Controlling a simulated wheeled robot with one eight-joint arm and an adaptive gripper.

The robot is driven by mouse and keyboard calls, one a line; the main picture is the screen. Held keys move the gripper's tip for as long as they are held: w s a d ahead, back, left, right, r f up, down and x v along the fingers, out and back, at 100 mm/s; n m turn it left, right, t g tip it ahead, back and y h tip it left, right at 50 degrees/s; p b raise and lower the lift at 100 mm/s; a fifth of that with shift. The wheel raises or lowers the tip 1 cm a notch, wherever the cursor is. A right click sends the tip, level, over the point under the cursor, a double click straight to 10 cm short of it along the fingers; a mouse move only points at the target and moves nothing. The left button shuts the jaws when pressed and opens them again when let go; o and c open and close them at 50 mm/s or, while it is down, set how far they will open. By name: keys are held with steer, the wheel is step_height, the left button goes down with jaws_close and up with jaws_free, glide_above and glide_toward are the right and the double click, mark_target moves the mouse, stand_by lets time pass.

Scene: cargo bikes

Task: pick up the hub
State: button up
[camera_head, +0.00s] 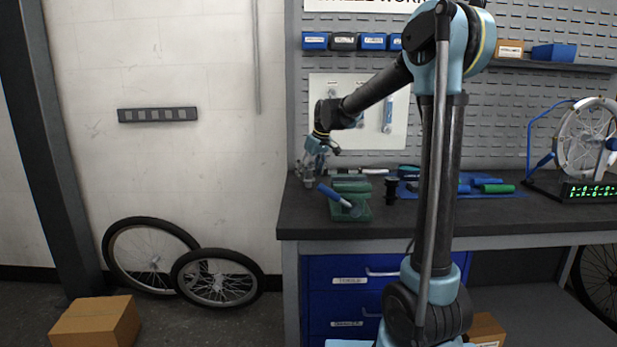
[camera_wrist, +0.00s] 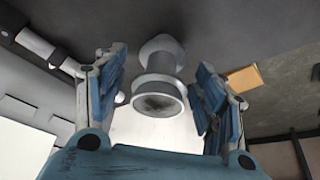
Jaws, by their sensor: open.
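The hub (camera_wrist: 160,92), a silver-grey spool shape with round flanges, shows in the middle of the wrist view, between the two blue-padded fingers. My gripper (camera_wrist: 158,100) is open around it, with a visible gap on each side. In the head view my gripper (camera_head: 316,170) is low over the left end of the workbench. A small grey upright piece, which looks like the hub (camera_head: 308,178), shows there, partly hidden by the fingers.
A green stand (camera_head: 350,205) with a blue-handled tool across it is close to the right of my gripper. A small black spool-shaped part (camera_head: 391,190) stands farther right. The workbench (camera_head: 300,215) has free room at its front left. Its left edge is close to my gripper.

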steer(key=shift+x, duration=0.85)
steer(key=c, duration=1.2)
steer(key=shift+a, duration=0.15)
